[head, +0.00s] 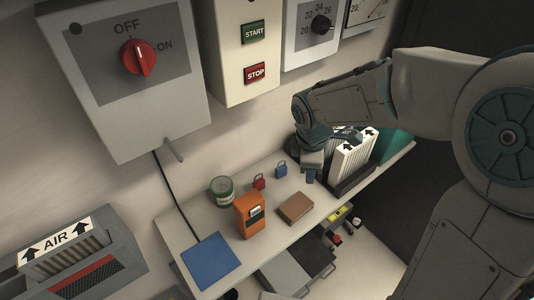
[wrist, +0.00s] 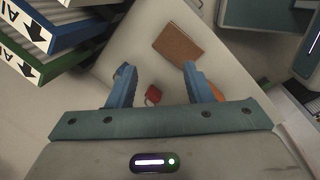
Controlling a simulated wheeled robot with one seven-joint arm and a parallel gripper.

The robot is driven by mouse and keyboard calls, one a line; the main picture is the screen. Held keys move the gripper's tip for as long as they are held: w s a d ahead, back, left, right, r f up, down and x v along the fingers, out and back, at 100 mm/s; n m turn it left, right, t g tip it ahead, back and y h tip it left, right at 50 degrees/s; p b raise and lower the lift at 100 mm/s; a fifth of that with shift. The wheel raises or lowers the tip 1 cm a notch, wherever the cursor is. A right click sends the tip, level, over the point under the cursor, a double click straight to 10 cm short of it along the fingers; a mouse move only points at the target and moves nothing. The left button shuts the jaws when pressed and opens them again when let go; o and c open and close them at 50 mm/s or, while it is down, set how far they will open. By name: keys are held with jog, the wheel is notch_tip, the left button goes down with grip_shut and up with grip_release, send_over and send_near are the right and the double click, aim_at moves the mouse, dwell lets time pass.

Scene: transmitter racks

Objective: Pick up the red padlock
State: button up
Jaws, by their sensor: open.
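The red padlock (head: 259,182) stands on the grey shelf, between a green can and a blue padlock (head: 281,169). In the wrist view the red padlock (wrist: 153,95) shows between my two blue fingers, nearer the left one, with the shelf surface around it. My gripper (head: 311,174) is open and empty. In the head view it hangs over the shelf to the right of both padlocks, apart from the red one. In the wrist view my gripper (wrist: 157,67) has its fingers spread wide.
The green can (head: 222,190), orange box (head: 250,215), brown block (head: 295,207) and blue mat (head: 210,262) share the shelf (head: 186,232). Arrow-marked filters (head: 352,155) stand close to my gripper at right. Control boxes (head: 127,75) line the wall behind.

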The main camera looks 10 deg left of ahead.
jog(key=w+a+f+n+y+p, duration=0.2)
jog(key=w+a+n, duration=0.1)
jog(key=a+n, duration=0.7)
jog(key=m, duration=0.1)
send_over(258, 182)
jog(key=d, duration=0.2)
jog(key=s+d+x, duration=0.1)
jog(key=x, duration=0.6)
jog(key=shift+g, duration=0.4)
jog(key=shift+s+a+f, duration=0.1)
jog(key=shift+a+f, duration=0.2)
jog(key=shift+f, duration=0.75)
jog(key=shift+s+a+f, duration=0.1)
jog(key=shift+a+f, duration=0.2)
jog(key=shift+f, duration=0.75)
jog(key=shift+a+f, duration=0.35)
jog(key=shift+f, duration=0.7)
jog(key=shift+c, duration=0.4)
grip_shut()
